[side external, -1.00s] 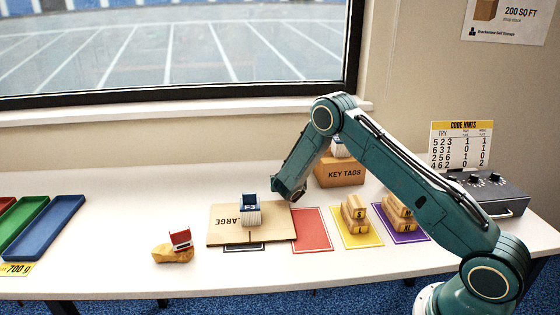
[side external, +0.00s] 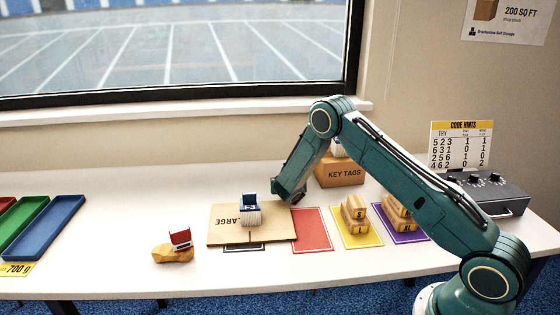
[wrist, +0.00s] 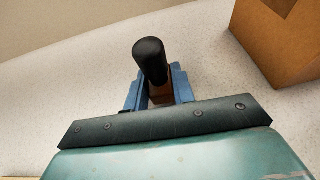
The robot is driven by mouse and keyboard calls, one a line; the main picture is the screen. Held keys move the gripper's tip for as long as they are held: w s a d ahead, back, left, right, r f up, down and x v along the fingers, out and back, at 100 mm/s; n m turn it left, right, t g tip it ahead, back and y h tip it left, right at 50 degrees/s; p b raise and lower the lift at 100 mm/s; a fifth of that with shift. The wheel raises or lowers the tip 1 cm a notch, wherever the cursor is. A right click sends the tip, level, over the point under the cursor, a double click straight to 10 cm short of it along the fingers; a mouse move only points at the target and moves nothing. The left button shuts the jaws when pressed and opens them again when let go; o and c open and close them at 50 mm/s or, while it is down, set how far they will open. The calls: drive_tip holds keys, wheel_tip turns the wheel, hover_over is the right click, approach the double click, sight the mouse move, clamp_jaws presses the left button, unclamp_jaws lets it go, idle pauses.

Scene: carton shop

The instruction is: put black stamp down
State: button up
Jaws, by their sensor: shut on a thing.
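My gripper (wrist: 154,92) is shut on the black stamp (wrist: 150,60). In the wrist view the stamp's black rounded handle rises between my blue jaws, with a bit of its brown body below. The pale speckled table shows behind it. In the side view my gripper (side external: 290,196) is low over the table, right of the cardboard and behind the red mat; the stamp is hardly visible there. I cannot tell whether its base touches the table.
A cardboard sheet (side external: 223,232) bears a blue-topped stamp (side external: 250,212). The red mat (side external: 312,230) is empty. A key tags box (side external: 340,174) stands behind my gripper. A red stamp (side external: 181,238) rests on a tan lump at front left.

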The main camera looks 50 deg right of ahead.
drive_tip(key=shift+f, duration=0.35)
drive_tip(key=o, duration=1.1)
drive_tip(key=shift+f, duration=0.15)
drive_tip(key=shift+c, duration=0.2)
drive_tip(key=shift+s+a, duration=0.15)
drive_tip(key=shift+a, duration=0.05)
drive_tip(key=v, duration=1.3)
drive_tip(key=shift+s+r, duration=0.1)
drive_tip(key=shift+r, duration=0.3)
